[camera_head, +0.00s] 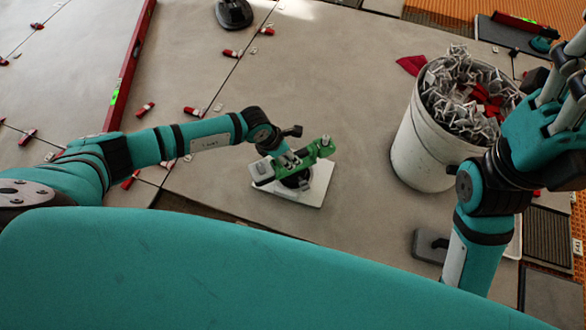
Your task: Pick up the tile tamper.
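The tile tamper (318,151) appears to be the green-bodied tool with a black round lower part. It stands on a white square plate (312,190) on the grey tiled floor, near the middle of the view. My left gripper (291,157) is at the tool's upper left side, overlapping it. The fingers are small and dark against the tool, so I cannot tell whether they are closed on it. My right gripper (566,86) is at the right edge, with its grey fingers extended and spread, apart from the tool and partly cut off by the frame.
A long red level (126,78) and several red wedges lie at left. A black tool (234,13) sits at the top. Floor above the tamper is clear.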

